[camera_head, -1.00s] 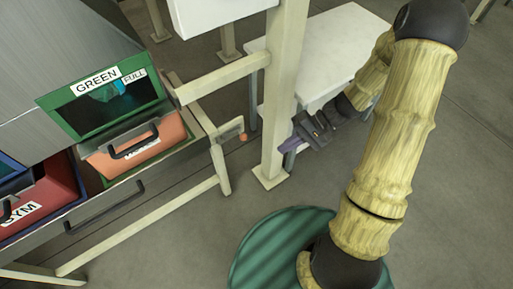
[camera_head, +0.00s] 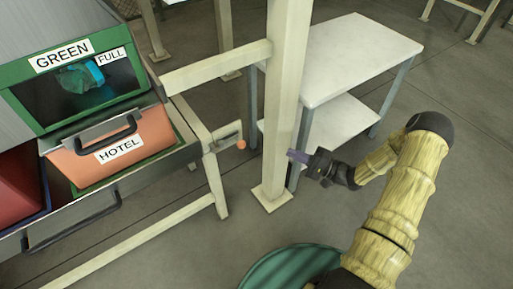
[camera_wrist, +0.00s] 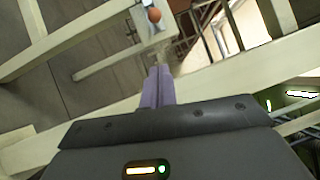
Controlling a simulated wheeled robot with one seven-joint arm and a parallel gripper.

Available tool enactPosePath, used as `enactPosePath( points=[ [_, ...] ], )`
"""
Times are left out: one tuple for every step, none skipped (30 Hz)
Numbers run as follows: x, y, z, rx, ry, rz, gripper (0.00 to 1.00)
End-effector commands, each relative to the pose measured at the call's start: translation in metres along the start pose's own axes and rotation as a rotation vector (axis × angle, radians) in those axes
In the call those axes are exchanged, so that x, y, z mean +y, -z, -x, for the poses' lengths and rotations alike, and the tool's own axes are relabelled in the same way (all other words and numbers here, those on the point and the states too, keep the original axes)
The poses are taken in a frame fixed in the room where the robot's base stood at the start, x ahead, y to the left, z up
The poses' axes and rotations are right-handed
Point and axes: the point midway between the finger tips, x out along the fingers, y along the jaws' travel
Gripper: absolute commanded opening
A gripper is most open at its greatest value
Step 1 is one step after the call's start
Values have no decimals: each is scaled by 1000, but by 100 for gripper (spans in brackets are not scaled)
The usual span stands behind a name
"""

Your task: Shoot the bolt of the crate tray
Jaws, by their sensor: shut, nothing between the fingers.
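The bolt is a small metal plate (camera_head: 227,138) with an orange knob (camera_head: 241,144) at the right end of the tray's frame. In the wrist view the orange knob (camera_wrist: 154,15) shows at the top, beyond my fingertips. The crate tray (camera_head: 80,222) holds an orange crate (camera_head: 118,150) labelled HOTEL. My gripper (camera_head: 297,156) is shut and empty, with purple fingers. It is right of the knob and apart from it, beside the cream post. In the wrist view the two fingers (camera_wrist: 158,86) lie together and point up the picture toward the knob.
A cream post (camera_head: 283,100) stands between the knob and my gripper in the head view. A white two-level table (camera_head: 355,60) stands behind.

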Motion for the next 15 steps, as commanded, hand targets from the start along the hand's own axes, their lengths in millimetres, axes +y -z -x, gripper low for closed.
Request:
enactPosePath(
  points=[
    [0,0,0,-1,-1,-1,0],
    [0,0,0,-1,-1,-1,0],
    [0,0,-1,-2,-1,-1,0],
    [0,0,-2,-2,-2,-1,0],
    [0,0,-3,-2,-2,-1,0],
    [0,0,-6,-3,-2,-1,0],
    [1,0,-8,-3,-2,-1,0],
    [1,0,-10,-3,-2,-1,0],
    [1,-1,-15,-5,-2,-1,0],
    [1,-1,-19,-5,-2,-1,0],
    [2,-1,-23,-6,-2,-2,0],
    [2,-1,-30,-6,-2,-2,0],
    [2,-1,-35,-7,-2,-2,0],
    [2,-1,-40,-7,-2,-2,0],
    [2,-1,-47,-7,-3,-2,0]
  ],
)
